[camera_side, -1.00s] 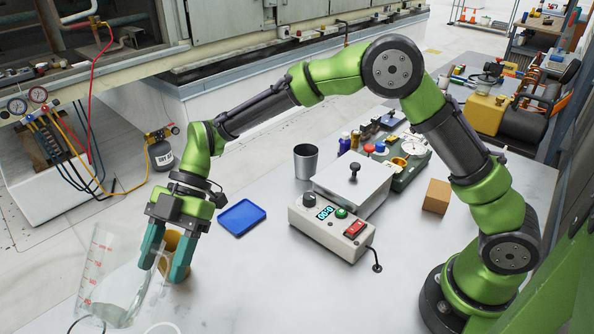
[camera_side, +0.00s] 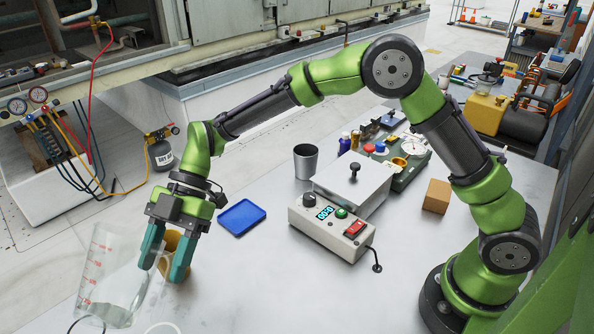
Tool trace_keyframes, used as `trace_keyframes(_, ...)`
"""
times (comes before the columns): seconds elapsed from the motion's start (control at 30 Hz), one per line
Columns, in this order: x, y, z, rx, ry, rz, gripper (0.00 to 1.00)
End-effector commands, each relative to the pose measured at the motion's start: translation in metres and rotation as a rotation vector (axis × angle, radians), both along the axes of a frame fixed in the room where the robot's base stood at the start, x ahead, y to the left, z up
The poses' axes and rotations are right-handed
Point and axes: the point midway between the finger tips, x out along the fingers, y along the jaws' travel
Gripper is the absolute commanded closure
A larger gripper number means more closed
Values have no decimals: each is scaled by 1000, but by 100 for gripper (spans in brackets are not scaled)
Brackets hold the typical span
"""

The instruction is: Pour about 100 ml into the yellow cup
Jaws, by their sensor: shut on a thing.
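A clear measuring jug (camera_side: 104,272) with red markings is at the lower left. It leans a little, top to the right, with some clear liquid low inside. My gripper (camera_side: 166,268) has its teal fingers at the jug's right side and is shut on the jug; the fingers hide the exact grip. The yellow cup (camera_side: 174,244) shows behind and between the fingers, mostly hidden. I cannot tell how much liquid is in it, or whether it touches the jug.
A blue tray (camera_side: 241,217) lies to the right of my gripper. A grey metal cup (camera_side: 305,161), a control box with a display (camera_side: 331,228) and a cardboard block (camera_side: 437,196) stand farther right. The table front between gripper and control box is clear.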

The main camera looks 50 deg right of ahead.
Motion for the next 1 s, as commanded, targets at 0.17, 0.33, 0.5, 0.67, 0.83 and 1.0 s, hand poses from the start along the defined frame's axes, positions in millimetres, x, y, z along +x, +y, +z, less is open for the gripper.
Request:
trace_keyframes(0.17, 0, 1, 1, 2, -2, 1, 100)
trace_keyframes(0.33, -1, 2, 4, -30, -16, 2, 100)
trace_keyframes(0.5, -4, 9, 0, -142, -60, 0, 100)
trace_keyframes(0.67, -9, 23, -10, -285, -117, -5, 100)
trace_keyframes(0.83, -14, 38, -14, -424, -173, -12, 100)
trace_keyframes(1.0, -20, 51, -15, -553, -221, -18, 100)
